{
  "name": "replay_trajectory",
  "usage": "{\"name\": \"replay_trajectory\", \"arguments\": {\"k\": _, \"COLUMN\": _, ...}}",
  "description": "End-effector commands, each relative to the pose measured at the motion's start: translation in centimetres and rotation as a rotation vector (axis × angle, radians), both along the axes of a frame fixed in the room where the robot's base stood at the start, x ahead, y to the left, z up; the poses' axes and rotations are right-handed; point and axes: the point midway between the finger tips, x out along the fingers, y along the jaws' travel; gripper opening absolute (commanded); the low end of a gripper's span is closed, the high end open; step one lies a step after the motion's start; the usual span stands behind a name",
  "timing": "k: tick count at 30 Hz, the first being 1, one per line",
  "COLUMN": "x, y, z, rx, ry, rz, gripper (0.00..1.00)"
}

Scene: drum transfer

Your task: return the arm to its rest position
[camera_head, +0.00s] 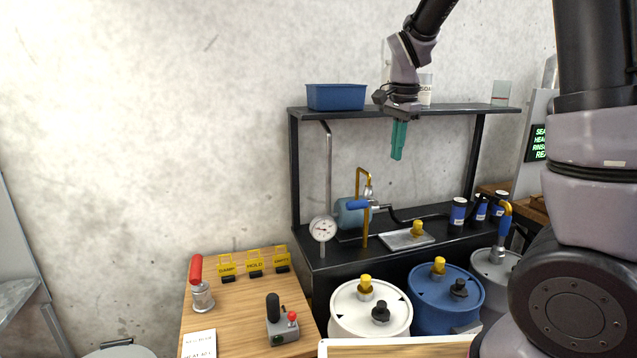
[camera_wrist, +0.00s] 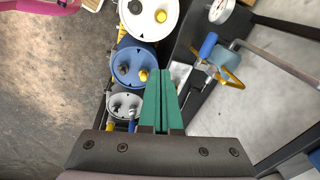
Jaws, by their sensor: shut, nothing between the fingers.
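My gripper (camera_head: 398,152) hangs pointing down in front of the dark shelf rack in the head view, above the bench and the drums. Its green fingers are shut together with nothing between them. In the wrist view the fingers (camera_wrist: 166,88) also show closed, with the drums below and to the left. My arm comes in from the upper right of the head view, and part of it hides the right side of the scene.
A blue bin (camera_head: 336,97) sits on the upper shelf (camera_head: 450,109). A white drum (camera_head: 369,310), a blue drum (camera_head: 446,300) and a grey drum (camera_head: 494,268) stand in front of the bench. A pressure gauge (camera_head: 323,228) and a wooden table (camera_head: 238,300) are further left.

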Motion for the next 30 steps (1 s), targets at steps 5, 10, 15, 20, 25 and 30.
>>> {"name": "replay_trajectory", "arguments": {"k": 5, "x": -5.1, "y": -2.9, "z": 4.5, "rx": 0.121, "ry": -0.098, "rz": 0.155, "gripper": 0.0}}
{"name": "replay_trajectory", "arguments": {"k": 10, "x": -10.5, "y": -4.5, "z": 8.1, "rx": 0.147, "ry": -0.239, "rz": 0.32, "gripper": 0.0}}
{"name": "replay_trajectory", "arguments": {"k": 15, "x": -15.9, "y": -5.4, "z": 10.2, "rx": 0.084, "ry": -0.386, "rz": 0.476, "gripper": 0.0}}
{"name": "replay_trajectory", "arguments": {"k": 20, "x": -19.6, "y": -5.6, "z": 10.7, "rx": -0.013, "ry": -0.477, "rz": 0.583, "gripper": 0.0}}
{"name": "replay_trajectory", "arguments": {"k": 25, "x": -21.2, "y": -5.5, "z": 10.6, "rx": -0.076, "ry": -0.515, "rz": 0.638, "gripper": 0.0}}
{"name": "replay_trajectory", "arguments": {"k": 30, "x": -21.4, "y": -5.5, "z": 10.5, "rx": -0.086, "ry": -0.517, "rz": 0.648, "gripper": 0.0}}
